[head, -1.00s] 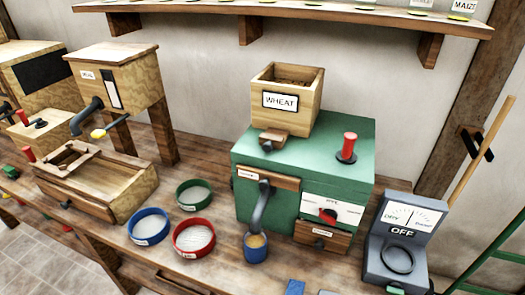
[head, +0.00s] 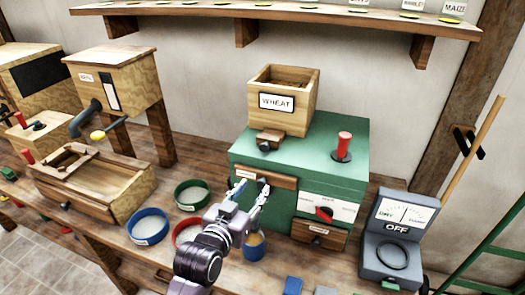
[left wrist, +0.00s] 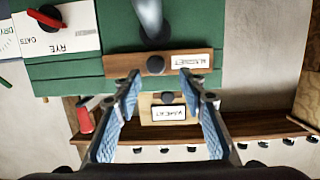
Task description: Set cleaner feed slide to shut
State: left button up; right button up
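My left gripper (head: 250,190) is open and empty in front of the green machine (head: 328,138). In the left wrist view, seen upside down, its blue-padded fingers (left wrist: 163,88) stand apart, with a labelled wooden strip and its dark round knob (left wrist: 155,65) beyond them. The strip (head: 283,182) crosses the machine's front in the head view, partly hidden by my gripper. Higher up, a short wooden slide (head: 270,135) with a dark knob sticks out under the WHEAT hopper (head: 299,96). No label naming the cleaner feed slide is readable. My right gripper is out of view.
Blue (head: 148,226), green (head: 191,193) and red (head: 186,234) sieves lie left of my gripper. A blue cup (head: 254,247) stands below the machine's spout. A grey meter (head: 397,240) reading OFF stands right. A wooden box (head: 113,85) on legs is at left.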

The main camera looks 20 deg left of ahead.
pick_arm(q)
jog(key=t, duration=0.2)
send_near(263, 149)
jog(key=w, duration=0.2)
jog(key=shift+n+y, duration=0.3)
jog(key=w, duration=0.2)
jog(key=w+p, duration=0.1)
jog(key=w, duration=0.1)
jog(key=w+p, duration=0.1)
jog(key=w, duration=0.1)
jog(key=shift+d, duration=0.4)
jog(key=shift+w+f, duration=0.1)
jog(key=shift+w, duration=0.5)
grip_shut()
